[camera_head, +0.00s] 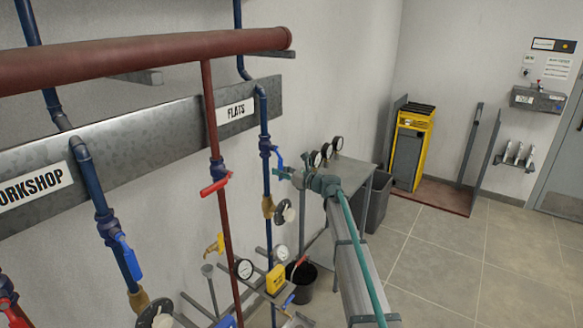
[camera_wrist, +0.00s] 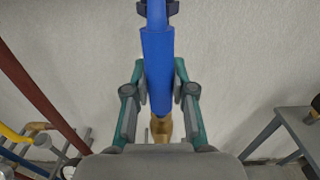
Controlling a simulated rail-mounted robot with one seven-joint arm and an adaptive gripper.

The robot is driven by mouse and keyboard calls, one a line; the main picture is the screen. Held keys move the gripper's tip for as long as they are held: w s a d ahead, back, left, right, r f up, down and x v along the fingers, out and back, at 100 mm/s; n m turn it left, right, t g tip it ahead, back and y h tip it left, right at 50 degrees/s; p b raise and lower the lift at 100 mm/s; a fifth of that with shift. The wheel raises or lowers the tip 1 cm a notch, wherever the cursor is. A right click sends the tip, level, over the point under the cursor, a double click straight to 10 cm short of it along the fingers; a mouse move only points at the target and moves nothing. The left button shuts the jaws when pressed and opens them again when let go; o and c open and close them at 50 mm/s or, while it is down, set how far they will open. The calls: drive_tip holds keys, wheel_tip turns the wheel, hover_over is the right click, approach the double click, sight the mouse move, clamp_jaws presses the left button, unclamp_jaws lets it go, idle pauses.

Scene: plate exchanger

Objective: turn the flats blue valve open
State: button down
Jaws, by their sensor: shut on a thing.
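The flats blue valve (camera_head: 266,147) sits on the blue pipe just right of the FLATS label (camera_head: 236,111) in the head view. Its blue handle (camera_head: 280,160) points downward, near the pipe. In the wrist view the blue handle (camera_wrist: 158,58) runs upright between the two fingers, in line with the brass fitting (camera_wrist: 161,128) behind and below it. My gripper (camera_head: 284,173) reaches it from the right, and in the wrist view my gripper (camera_wrist: 157,80) is shut on the handle, one finger on each side. The handle's lower end is partly hidden by the fingers in the head view.
A red pipe with a red lever (camera_head: 214,186) stands left of the valve. The WORKSHOP pipe has its own blue handle (camera_head: 130,258) further left. A grey table with gauges (camera_head: 327,150) is behind my arm. Open tiled floor (camera_head: 450,250) lies to the right.

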drive_tip(key=shift+s, duration=0.2)
drive_tip(key=shift+a, duration=0.1)
drive_tip(key=c, duration=0.9)
unclamp_jaws()
drive_tip(key=shift+c, duration=0.2)
drive_tip(key=v, duration=1.2)
